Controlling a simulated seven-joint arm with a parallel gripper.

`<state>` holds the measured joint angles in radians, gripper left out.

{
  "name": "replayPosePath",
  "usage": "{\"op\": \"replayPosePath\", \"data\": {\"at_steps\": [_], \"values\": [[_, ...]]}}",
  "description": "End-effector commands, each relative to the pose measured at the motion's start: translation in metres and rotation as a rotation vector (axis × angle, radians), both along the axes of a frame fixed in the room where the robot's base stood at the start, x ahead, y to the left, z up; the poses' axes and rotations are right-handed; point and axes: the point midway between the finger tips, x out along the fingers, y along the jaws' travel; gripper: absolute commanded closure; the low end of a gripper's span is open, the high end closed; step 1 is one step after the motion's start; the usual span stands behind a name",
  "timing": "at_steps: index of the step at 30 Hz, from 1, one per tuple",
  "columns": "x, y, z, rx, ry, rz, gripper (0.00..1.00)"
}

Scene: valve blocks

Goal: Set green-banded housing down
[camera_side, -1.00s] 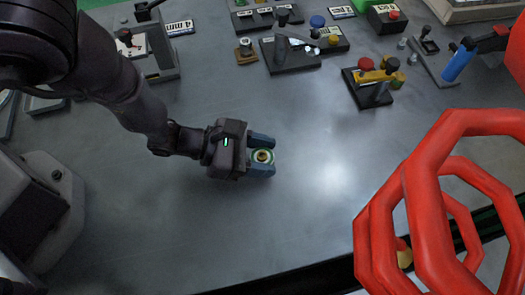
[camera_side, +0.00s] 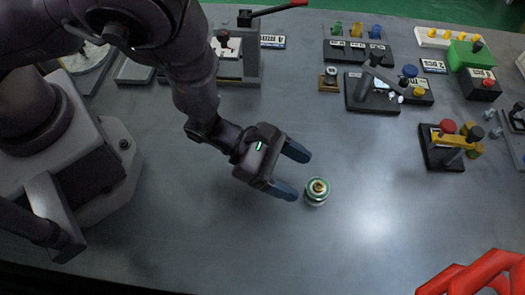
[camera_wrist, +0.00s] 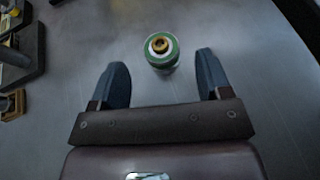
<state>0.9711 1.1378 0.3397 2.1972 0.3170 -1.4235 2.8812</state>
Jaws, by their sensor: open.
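The green-banded housing (camera_side: 316,191) stands upright on the grey table, a small round piece with a green band and a brass-coloured top. It also shows in the wrist view (camera_wrist: 161,49), centred ahead of the fingers. My gripper (camera_side: 297,172) is open, its two blue fingers apart. The housing is free of the fingers, just beyond their tips. In the wrist view my gripper (camera_wrist: 161,83) has clear space between its fingers, with bare table there.
Behind stand a dark block with a lever (camera_side: 372,92), a small brass-coloured fitting block (camera_side: 329,79), and a block with red and yellow parts (camera_side: 445,146). Red rings (camera_side: 475,278) are at the lower right. The table around the housing is clear.

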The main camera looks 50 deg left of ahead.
Motion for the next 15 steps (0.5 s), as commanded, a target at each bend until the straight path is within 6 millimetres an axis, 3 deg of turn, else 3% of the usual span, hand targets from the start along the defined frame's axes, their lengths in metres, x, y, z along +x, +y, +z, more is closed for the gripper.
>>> {"op": "replayPosePath", "data": {"at_steps": [7, 15], "values": [[-0.022, 0.039, 0.018, 0.002, 0.001, 0.001, 0.29], [-0.03, 0.052, 0.025, 0.0, 0.0, 0.0, 0.29]]}}
